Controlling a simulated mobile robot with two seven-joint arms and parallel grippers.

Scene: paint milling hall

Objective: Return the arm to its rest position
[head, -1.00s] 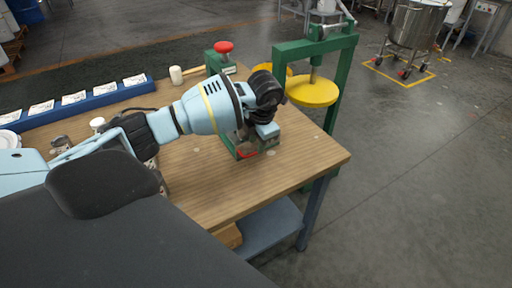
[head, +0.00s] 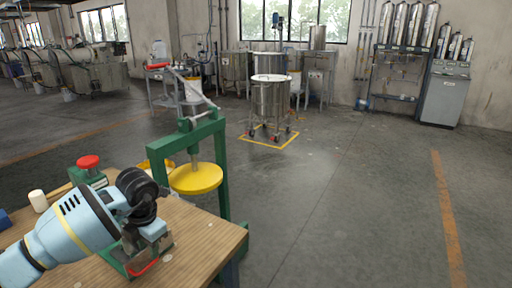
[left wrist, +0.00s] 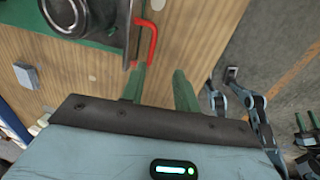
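My left arm is light blue with a black wrist joint. In the head view its left gripper (head: 150,238) is low over the wooden table (head: 200,240), by a green-based device (head: 112,262) with a red handle. In the left wrist view its two green fingers (left wrist: 160,90) stand apart with bare wood between them, so it is open and empty. The red handle (left wrist: 152,42) is just beyond the left finger. Light blue jointed links (left wrist: 250,100) at the right of the wrist view look like my right arm.
A green press with a yellow plate (head: 195,179) stands at the table's far edge. A red-topped green device (head: 88,162) and a white cylinder (head: 38,200) are beside the arm. Open floor lies to the right. A steel tank (head: 270,100) stands farther back.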

